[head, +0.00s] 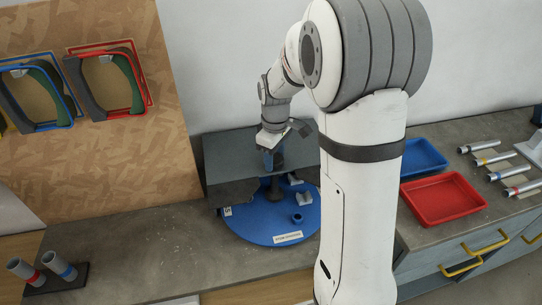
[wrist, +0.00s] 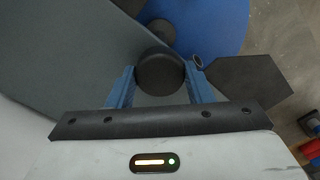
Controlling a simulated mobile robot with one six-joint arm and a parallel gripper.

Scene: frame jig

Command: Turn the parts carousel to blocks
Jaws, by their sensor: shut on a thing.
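The parts carousel (head: 262,228) is a round blue disc on the grey bench, in the middle of the head view. A dark grey cover (head: 228,160) hides its back and left part. White blocks (head: 304,199) and a small blue ring-shaped part (head: 297,218) sit on its open right side. A label at its front edge is too small to read. My gripper (head: 272,160) is above the disc, among the cover panels. In the wrist view its blue fingers (wrist: 160,78) are shut on a round black knob (wrist: 160,72), one finger on each side. The disc (wrist: 215,25) shows beyond.
A red tray (head: 442,200) and a blue tray (head: 422,158) stand on the right bench, beside several tubes (head: 494,159). A stand with two tubes (head: 62,268) is at front left. Frames (head: 110,80) hang on the wooden board. The bench left of the carousel is clear.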

